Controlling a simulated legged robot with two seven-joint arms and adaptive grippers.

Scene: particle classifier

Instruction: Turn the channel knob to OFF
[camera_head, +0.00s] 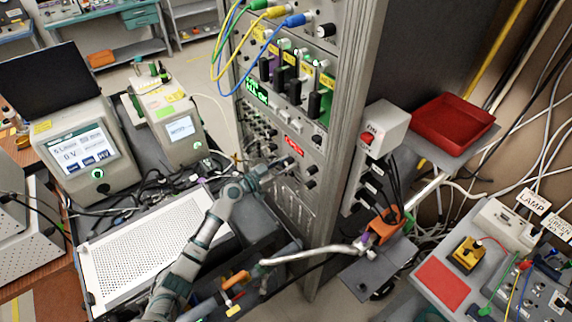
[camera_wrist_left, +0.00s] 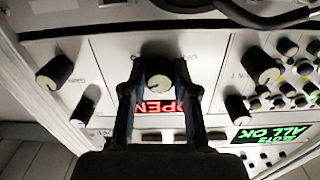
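My left gripper (camera_head: 262,173) reaches the front of the tall grey rack in the head view. In the left wrist view its two dark fingers (camera_wrist_left: 160,80) are spread on either side of a round knob (camera_wrist_left: 159,74) with a pale face and a dark rim. Narrow gaps seem to show between fingertips and knob. A red lit display (camera_wrist_left: 168,107), partly hidden by the fingers, reads OPEN. It also shows in the head view (camera_head: 293,146). I cannot read a channel label or the knob's setting.
Other knobs stand close by on the panel (camera_wrist_left: 55,72), (camera_wrist_left: 84,110), (camera_wrist_left: 262,70). A green display (camera_wrist_left: 268,133) reads ALL OK. In the head view, cables plug into the rack above. A white perforated box (camera_head: 150,240) lies below my left arm.

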